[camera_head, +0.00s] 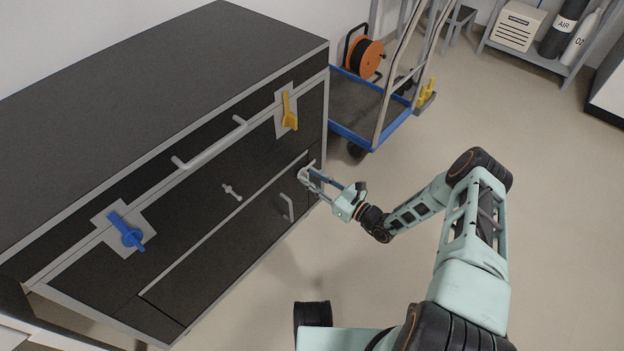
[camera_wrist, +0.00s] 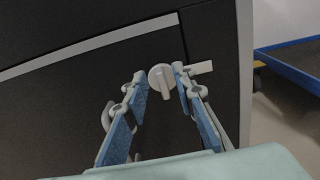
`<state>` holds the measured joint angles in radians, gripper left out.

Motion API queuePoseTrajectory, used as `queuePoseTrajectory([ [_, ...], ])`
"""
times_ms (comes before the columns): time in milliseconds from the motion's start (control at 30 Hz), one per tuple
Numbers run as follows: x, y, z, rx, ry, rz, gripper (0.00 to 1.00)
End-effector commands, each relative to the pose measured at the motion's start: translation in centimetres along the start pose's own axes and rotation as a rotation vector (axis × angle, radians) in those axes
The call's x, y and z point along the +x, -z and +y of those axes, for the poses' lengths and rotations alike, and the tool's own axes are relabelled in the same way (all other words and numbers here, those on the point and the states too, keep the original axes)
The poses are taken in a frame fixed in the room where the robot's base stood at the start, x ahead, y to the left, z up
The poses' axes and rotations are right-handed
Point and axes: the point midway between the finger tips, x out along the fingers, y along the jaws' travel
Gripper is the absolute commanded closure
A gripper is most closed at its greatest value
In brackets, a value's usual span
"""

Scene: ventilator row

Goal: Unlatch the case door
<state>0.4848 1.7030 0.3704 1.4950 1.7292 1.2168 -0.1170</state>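The case is a black cabinet (camera_head: 150,90) with grey edges. A small grey turn latch (camera_wrist: 163,82) sits at the upper right corner of its lower front door (camera_head: 215,262). In the head view the latch is mostly hidden by my fingertips. My gripper (camera_head: 306,176) is at the latch, and its fingers are apart. In the wrist view my gripper (camera_wrist: 159,75) has a blue-padded finger on either side of the latch knob. I cannot tell whether either finger touches it. A grey tab (camera_wrist: 201,68) shows beside the right fingertip. The door's pull handle (camera_head: 287,208) is left of my gripper.
A blue lever (camera_head: 126,232), a yellow lever (camera_head: 288,110), a long bar handle (camera_head: 208,144) and a small grey T-handle (camera_head: 232,192) are on the cabinet front. A blue trolley (camera_head: 366,130) stands beyond the cabinet's right end. The floor at right is mostly clear.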

Motion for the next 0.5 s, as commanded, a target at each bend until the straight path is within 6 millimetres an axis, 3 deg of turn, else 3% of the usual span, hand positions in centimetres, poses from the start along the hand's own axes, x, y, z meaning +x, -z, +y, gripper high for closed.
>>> queuePoseTrajectory([
  [300,0.31,-0.03,-0.06,-0.001,0.001,0.0,0.75],
  [500,0.3,-0.03,-0.06,-0.001,0.001,0.0,0.96],
])
